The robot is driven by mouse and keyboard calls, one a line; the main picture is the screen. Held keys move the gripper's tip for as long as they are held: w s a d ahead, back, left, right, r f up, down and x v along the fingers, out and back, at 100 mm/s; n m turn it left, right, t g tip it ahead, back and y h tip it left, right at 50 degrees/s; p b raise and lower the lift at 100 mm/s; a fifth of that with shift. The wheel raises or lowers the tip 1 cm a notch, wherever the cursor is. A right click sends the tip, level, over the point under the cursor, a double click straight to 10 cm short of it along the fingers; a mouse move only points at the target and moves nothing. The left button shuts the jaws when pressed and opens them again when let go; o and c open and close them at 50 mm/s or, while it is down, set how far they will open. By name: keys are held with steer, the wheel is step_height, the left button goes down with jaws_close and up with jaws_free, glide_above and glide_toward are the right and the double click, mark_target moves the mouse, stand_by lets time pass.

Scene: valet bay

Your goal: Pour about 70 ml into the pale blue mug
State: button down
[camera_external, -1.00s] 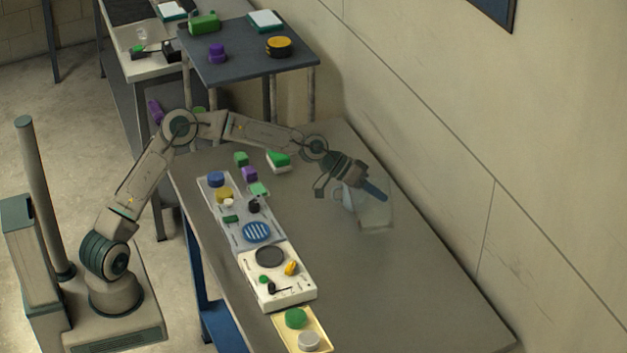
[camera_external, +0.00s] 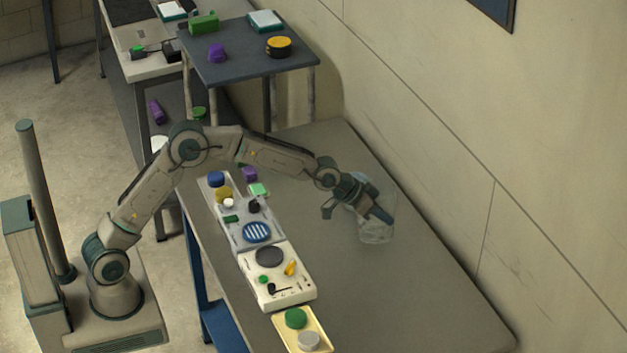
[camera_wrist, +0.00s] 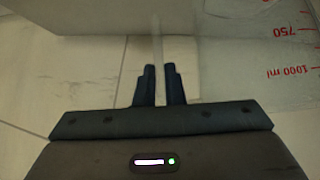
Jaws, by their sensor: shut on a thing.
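My gripper (camera_external: 381,213) is shut on a clear measuring jug (camera_external: 376,232), over the far right part of the grey table. In the wrist view the two dark fingers (camera_wrist: 160,85) close on a narrow see-through part, apparently the handle. The jug's clear wall (camera_wrist: 235,60) fills the upper right there, with red marks at 750 and 1000 ml. I cannot make out the liquid level. The pale blue mug is not clearly visible; my wrist and the jug cover the place where a pale blue shape showed earlier.
A grey tray (camera_external: 238,237) with small coloured items, a cream panel (camera_external: 300,290) and a yellow tray (camera_external: 319,337) line the table's near left side. The grey table (camera_external: 420,300) is clear at front right. A wall stands along the right. A dark side table (camera_external: 245,62) stands behind.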

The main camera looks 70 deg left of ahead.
steer(key=shift+d+f+y+b, duration=0.4)
steer(key=shift+d+f+b, duration=0.1)
steer(key=shift+d+f, duration=0.05)
steer(key=shift+d+f+m+y+b, duration=0.3)
steer(key=shift+f+y+b, duration=0.15)
steer(key=shift+b, duration=0.2)
steer(key=shift+d+f+m+y+b, duration=0.25)
steer(key=shift+f+m+y+b, duration=0.1)
steer(key=shift+f+b, duration=0.25)
steer(key=shift+r, duration=0.1)
steer(key=shift+s, duration=0.1)
